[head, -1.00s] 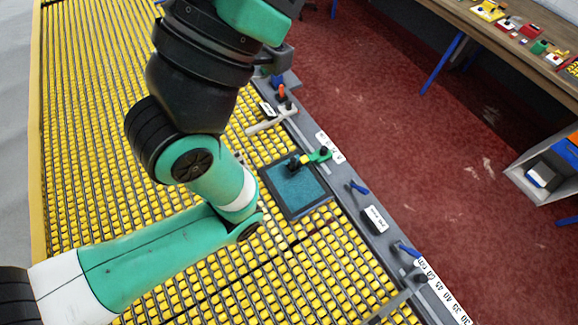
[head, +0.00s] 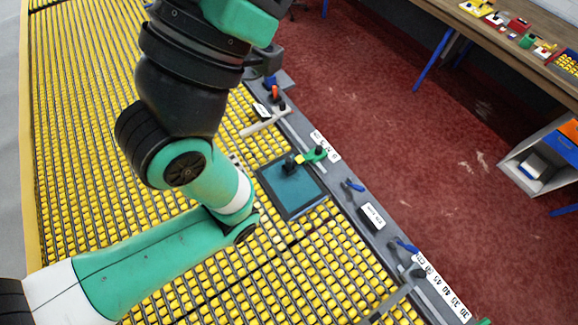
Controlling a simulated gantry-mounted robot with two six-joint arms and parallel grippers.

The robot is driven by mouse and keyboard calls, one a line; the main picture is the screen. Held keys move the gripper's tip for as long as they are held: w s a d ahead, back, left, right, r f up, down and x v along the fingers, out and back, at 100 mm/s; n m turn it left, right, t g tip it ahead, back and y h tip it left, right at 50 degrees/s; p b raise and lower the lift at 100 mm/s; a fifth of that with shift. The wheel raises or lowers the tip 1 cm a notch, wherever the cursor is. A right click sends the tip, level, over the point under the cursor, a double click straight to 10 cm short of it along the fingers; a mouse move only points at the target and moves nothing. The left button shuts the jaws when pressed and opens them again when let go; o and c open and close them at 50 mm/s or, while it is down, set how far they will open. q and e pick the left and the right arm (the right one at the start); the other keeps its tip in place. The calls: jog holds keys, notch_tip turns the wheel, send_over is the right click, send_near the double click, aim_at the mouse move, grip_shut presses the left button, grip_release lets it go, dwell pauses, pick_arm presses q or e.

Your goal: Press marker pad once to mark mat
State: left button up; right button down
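A teal square mat (head: 296,190) with a dark border lies on the yellow roller bed beside the grey rail. A tool with a green handle (head: 315,154), a yellow middle and a dark round head (head: 290,164) lies across the mat's far edge. It may be the marker pad; its head appears over the mat, but I cannot tell whether it presses on it. A green and black arm of mine comes in from the left and bends up past the top of the picture. I see no gripper fingers of either arm.
The yellow roller bed (head: 90,130) fills the left side. A workbench (head: 500,38) with small coloured parts stands beyond the red floor.

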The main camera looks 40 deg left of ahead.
pick_arm(q)
grip_shut()
dwell(1.7)
